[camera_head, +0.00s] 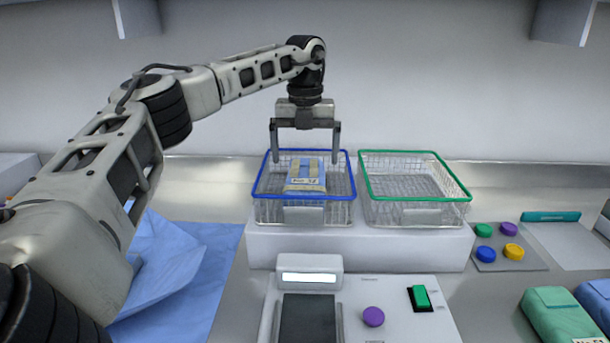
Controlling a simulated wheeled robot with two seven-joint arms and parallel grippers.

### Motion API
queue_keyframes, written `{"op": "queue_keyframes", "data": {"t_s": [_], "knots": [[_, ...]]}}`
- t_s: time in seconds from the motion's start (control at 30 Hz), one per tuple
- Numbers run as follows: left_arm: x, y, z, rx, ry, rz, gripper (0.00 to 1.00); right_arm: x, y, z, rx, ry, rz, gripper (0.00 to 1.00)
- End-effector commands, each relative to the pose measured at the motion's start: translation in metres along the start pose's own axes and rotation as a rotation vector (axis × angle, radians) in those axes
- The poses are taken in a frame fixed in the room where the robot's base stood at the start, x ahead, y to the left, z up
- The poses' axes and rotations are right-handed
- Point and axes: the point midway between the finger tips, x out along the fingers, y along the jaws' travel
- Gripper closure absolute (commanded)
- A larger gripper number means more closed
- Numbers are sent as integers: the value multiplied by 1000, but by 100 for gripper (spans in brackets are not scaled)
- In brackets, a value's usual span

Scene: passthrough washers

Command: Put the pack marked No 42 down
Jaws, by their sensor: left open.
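A light blue and beige pack (306,174) with a small white label lies in the blue-rimmed wire basket (303,211). The label's print is too small to read surely. My left gripper (305,155) points down over this basket, with its fingers wide apart on either side of the pack. The fingers look clear of the pack's sides, and nothing hangs between them. My right gripper is not in view.
An empty green-rimmed basket (415,211) stands to the right on the same white block (360,246). In front is a panel with a display (308,277), a purple button (373,317) and a green switch (420,297). Green and blue packs (558,315) lie at lower right. Blue cloth (190,265) lies left.

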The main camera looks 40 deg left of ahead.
Motion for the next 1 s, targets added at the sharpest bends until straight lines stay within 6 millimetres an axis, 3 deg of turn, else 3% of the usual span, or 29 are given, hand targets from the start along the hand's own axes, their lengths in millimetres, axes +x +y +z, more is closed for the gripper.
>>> {"op": "queue_keyframes", "data": {"t_s": [0.1,0.3,1.0], "knots": [[-23,-1,0,-1,-2,-2,0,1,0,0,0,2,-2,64],[-44,0,0,0,0,1,0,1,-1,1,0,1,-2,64],[-48,0,0,0,1,0,0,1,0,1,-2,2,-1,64]]}}
